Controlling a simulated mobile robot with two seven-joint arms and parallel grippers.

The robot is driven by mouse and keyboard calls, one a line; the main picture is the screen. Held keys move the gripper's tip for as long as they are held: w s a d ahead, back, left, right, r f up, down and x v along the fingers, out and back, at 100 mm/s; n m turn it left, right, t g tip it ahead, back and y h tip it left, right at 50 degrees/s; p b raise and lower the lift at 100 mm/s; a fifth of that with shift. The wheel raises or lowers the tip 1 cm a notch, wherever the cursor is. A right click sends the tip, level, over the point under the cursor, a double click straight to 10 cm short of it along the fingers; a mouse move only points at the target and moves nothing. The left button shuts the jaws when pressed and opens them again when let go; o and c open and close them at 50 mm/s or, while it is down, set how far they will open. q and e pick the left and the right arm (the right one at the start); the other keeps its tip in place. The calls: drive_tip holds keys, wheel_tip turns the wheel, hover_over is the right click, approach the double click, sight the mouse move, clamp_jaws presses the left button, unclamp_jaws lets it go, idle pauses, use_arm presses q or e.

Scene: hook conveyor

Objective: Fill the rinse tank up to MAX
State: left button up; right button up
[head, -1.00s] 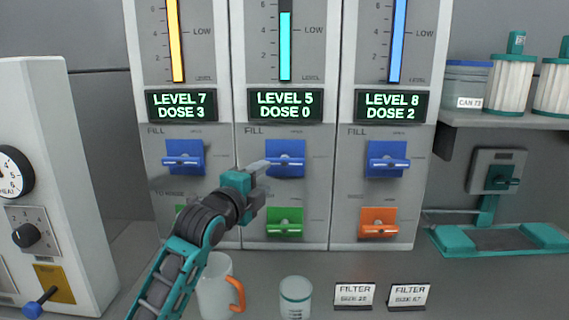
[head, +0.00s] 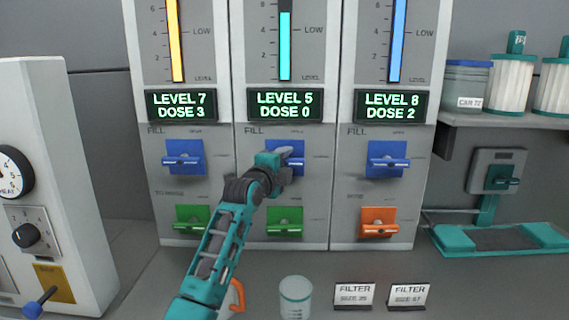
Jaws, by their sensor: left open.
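Three grey tank panels stand side by side, each with a level gauge. The left display (head: 181,106) reads LEVEL 7, DOSE 3, the middle display (head: 284,106) LEVEL 5, DOSE 0, the right display (head: 391,106) LEVEL 8, DOSE 2. I cannot tell for sure which tank is the rinse tank. No MAX mark shows; the gauge tops are cut off. Blue FILL levers sit on the left panel (head: 184,158), middle panel (head: 298,146) and right panel (head: 388,160). My left gripper (head: 286,154) is open in front of the middle blue lever and partly hides it; contact is unclear.
Below are a left green lever (head: 191,219), a middle green lever (head: 284,222) and an orange lever (head: 378,222). A mug (head: 238,296), mostly behind my arm, a jar (head: 295,297) and two FILTER cards stand on the counter. A shelf (head: 508,120) with canisters is at right.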

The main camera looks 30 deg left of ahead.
use_arm(q)
drive_tip(key=shift+c, duration=0.3)
clamp_jaws()
idle(0.4)
drive_tip(key=n, duration=0.2)
drive_tip(key=n+t+y, duration=0.1)
drive_tip(key=n, duration=0.2)
drive_tip(key=shift+t, duration=0.3)
drive_tip(key=n+y, duration=0.1)
drive_tip(key=n, duration=0.2)
drive_tip(key=n+t+y, duration=0.1)
drive_tip(key=n, duration=0.2)
drive_tip(key=shift+n, duration=0.3)
drive_tip(key=shift+y, duration=0.4)
